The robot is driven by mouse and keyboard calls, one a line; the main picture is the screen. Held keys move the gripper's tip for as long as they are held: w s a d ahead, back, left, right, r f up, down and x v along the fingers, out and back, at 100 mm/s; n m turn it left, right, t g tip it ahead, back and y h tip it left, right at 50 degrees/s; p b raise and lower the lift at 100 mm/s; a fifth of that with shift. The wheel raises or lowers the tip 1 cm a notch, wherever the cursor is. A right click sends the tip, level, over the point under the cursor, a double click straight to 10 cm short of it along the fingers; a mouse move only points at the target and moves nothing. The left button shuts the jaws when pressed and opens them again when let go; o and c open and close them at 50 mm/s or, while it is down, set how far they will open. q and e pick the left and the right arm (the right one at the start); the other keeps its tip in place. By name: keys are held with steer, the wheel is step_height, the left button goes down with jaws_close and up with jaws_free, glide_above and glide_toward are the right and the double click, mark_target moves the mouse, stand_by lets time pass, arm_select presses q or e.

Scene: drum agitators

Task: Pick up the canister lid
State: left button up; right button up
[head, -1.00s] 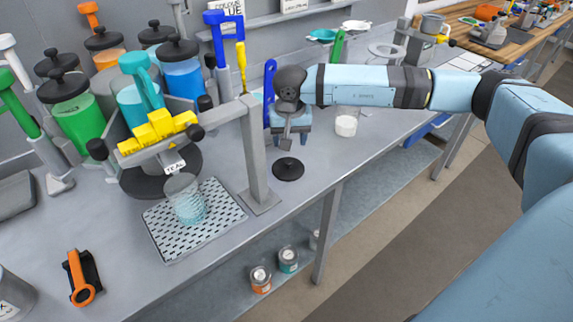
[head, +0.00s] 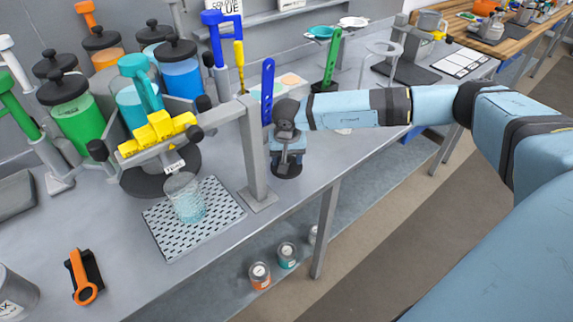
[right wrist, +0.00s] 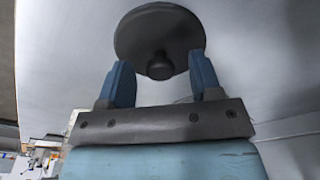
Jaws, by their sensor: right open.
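The canister lid (head: 287,174) is a dark round disc with a knob, lying on the grey bench to the right of the grey post. In the right wrist view my right gripper (right wrist: 160,80) is open, with a finger on each side of the knob and nothing held. My left gripper is not in view.
A grey upright post (head: 254,155) stands close left of my right gripper. A clear beaker (head: 185,198) stands on a perforated tray (head: 220,212) farther left. Canisters of coloured liquid, such as the green one (head: 78,120), stand behind. The bench's front edge is close by.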

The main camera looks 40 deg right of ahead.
steer(key=c, duration=1)
steer(key=shift+r, duration=0.15)
